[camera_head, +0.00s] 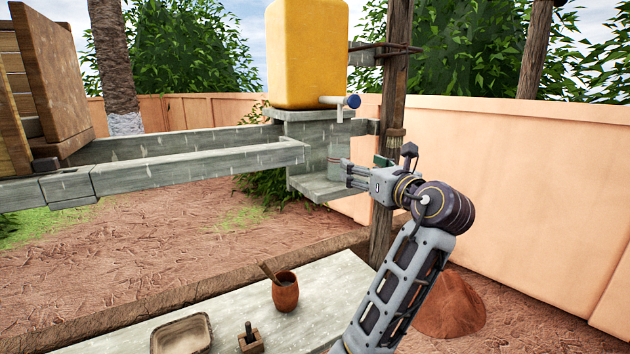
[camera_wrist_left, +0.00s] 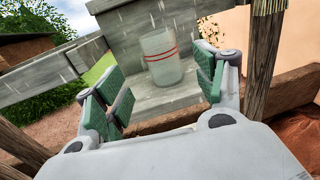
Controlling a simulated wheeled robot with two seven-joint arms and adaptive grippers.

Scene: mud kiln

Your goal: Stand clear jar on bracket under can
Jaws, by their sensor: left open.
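A clear jar (camera_wrist_left: 161,57) with red bands stands upright on the grey bracket (camera_wrist_left: 178,98) in the left wrist view. In the head view the jar (camera_head: 334,152) is faint, on the bracket's lower shelf (camera_head: 315,187), below the tap (camera_head: 347,101) of the yellow can (camera_head: 306,50). My left gripper (camera_head: 346,173) is level with the jar's lower part, at its right. In the wrist view its green-padded fingers (camera_wrist_left: 157,78) are spread wide, with the jar beyond and between them; no contact shows. My right gripper is not in view.
A wooden post (camera_head: 390,130) stands close behind my gripper. A grey beam frame (camera_head: 190,170) runs left from the bracket.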

